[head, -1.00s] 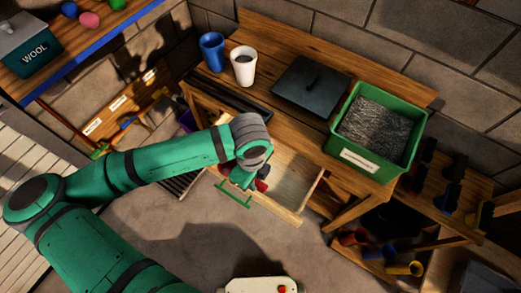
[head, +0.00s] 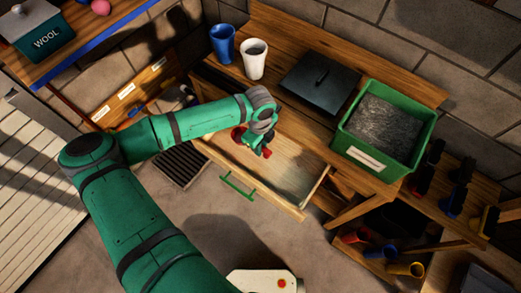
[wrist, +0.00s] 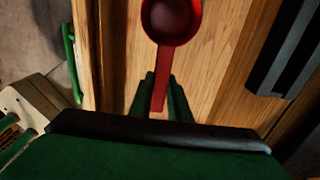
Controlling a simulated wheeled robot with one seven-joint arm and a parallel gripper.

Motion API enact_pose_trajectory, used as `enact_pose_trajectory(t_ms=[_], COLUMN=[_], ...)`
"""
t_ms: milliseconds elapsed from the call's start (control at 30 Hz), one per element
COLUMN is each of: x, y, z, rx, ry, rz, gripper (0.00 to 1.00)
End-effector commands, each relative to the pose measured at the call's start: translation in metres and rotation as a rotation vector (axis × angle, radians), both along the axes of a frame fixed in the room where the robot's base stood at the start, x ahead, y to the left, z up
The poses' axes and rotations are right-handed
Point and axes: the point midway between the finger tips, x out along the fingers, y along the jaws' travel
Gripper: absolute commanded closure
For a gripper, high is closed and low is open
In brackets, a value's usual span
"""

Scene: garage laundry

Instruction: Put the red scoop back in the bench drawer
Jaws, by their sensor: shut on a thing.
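The red scoop (wrist: 172,22) is held by its handle between the green fingers of my gripper (wrist: 163,88) in the wrist view, bowl pointing away from the wrist. In the head view the scoop (head: 238,136) shows beside my gripper (head: 262,149), partly hidden by the arm. The bench drawer (head: 292,172) is pulled open, with a green handle on its front. The scoop and gripper are over the drawer's left part. Wooden drawer floor (wrist: 120,45) shows beneath the scoop in the wrist view. I cannot tell whether the scoop touches it.
On the bench stand a blue cup (head: 223,43), a white cup (head: 254,58), a dark lidded tray (head: 320,84) and a green bin (head: 420,128) of grey material. A lower rack of coloured scoops (head: 405,268) is at right. The drawer's right part looks empty.

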Motion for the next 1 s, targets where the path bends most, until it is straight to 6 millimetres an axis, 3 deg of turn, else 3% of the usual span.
enact_pose_trajectory(t_ms=[200, 567, 600, 633, 1000], x=[-0.001, -0.001, -0.001, -0.001, -0.001], y=[0.0, 0.002, 0.002, 0.002, 0.001], z=[-0.028, -0.031, -0.031, -0.031, -0.028], rx=[0.001, 0.001, 0.001, 0.001, 0.001], ry=[0.003, 0.001, 0.001, 0.001, 0.0], rz=[0.001, 0.004, 0.004, 0.004, 0.003], gripper=[1.0, 1.0, 0.74, 0.67, 0.65])
